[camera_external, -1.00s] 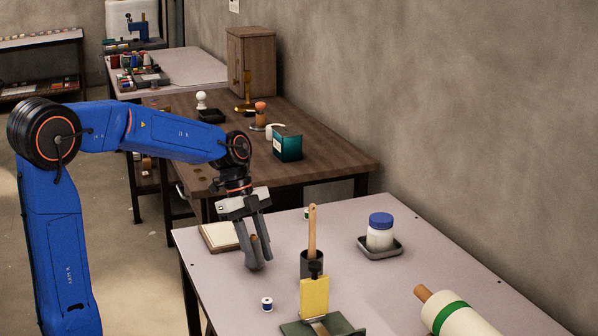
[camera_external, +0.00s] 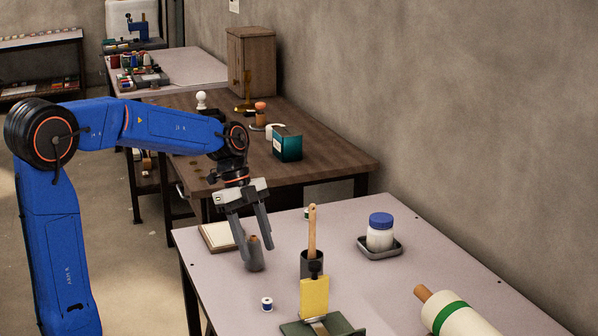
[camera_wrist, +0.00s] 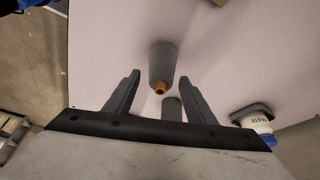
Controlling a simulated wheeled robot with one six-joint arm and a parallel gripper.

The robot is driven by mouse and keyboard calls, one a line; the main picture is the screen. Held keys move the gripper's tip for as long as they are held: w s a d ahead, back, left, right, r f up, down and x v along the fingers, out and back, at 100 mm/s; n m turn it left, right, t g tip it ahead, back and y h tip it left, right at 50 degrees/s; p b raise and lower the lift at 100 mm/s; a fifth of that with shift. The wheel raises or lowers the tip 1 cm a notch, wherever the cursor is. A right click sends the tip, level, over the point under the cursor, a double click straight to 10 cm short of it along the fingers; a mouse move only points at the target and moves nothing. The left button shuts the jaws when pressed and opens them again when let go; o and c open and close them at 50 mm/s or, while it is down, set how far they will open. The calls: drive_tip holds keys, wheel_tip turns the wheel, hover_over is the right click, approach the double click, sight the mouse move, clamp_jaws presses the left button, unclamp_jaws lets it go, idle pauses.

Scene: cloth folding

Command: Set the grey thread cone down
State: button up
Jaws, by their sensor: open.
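The grey thread cone (camera_external: 254,257) stands upright on the pale table (camera_external: 215,285), with its brown tip upward. It also shows in the wrist view (camera_wrist: 162,66), between and just beyond the fingertips. My gripper (camera_external: 257,254) is open, with one finger on each side of the cone and a visible gap on both sides. In the wrist view my gripper (camera_wrist: 163,78) holds nothing. The lower part of the cone is in clear view beneath the fingers.
A dark cup with a wooden-handled brush (camera_external: 312,235) stands close to the right of the cone. A small blue spool (camera_external: 267,304) and a yellow-bladed tool (camera_external: 314,297) are nearer the front. A notepad (camera_external: 216,237) lies behind left. A paste jar (camera_external: 380,232) sits on a tray at right.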

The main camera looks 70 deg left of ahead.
drive_tip(key=v, duration=1)
drive_tip(key=s+d+f+n+y, duration=0.1)
drive_tip(key=s+d+f+n, duration=0.15)
drive_tip(key=s+d, duration=0.25)
drive_tip(key=s+d+f+n+y, duration=0.1)
drive_tip(key=s+d+n, duration=0.2)
drive_tip(key=s+d, duration=0.25)
drive_tip(key=s+d+f+n+t+y, duration=0.2)
drive_tip(key=s+d+f+n, duration=0.4)
drive_tip(key=s, duration=0.6)
wheel_tip(320, 180, down, 3)
drive_tip(key=shift+s+d+f+n+t, duration=0.2)
drive_tip(key=shift+n+t, duration=0.4)
drive_tip(key=shift+n, duration=0.45)
